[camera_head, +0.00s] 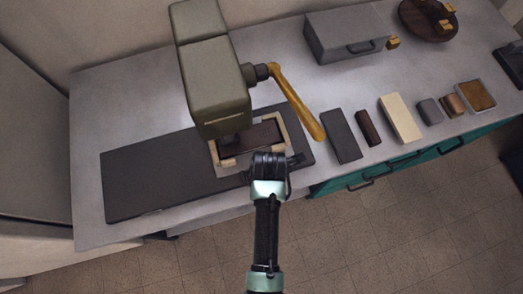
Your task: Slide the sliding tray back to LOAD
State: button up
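The sliding tray (228,162) is a light-framed tray with a dark brown block (262,136) in it. It sits at the right part of a long dark grey base plate (150,178), partly under the olive-green press head (215,88). My gripper (268,160) is at the tray's front edge, seen from above and behind. Dark bar-like parts show on both sides of it; I cannot tell whether they are its fingers or a tray handle. Its fingertips are hidden, so contact and opening are unclear. No LOAD marking is readable.
An orange lever (297,100) slants down right of the press head. A dark slab (340,136), a brown block (368,128), a cream block (400,118) and smaller pieces lie to the right. A grey box (345,35) stands behind. The base plate's left part is bare.

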jog(key=shift+w+f, duration=0.1)
jog(key=shift+f, duration=0.2)
grip_shut()
dwell(1.3)
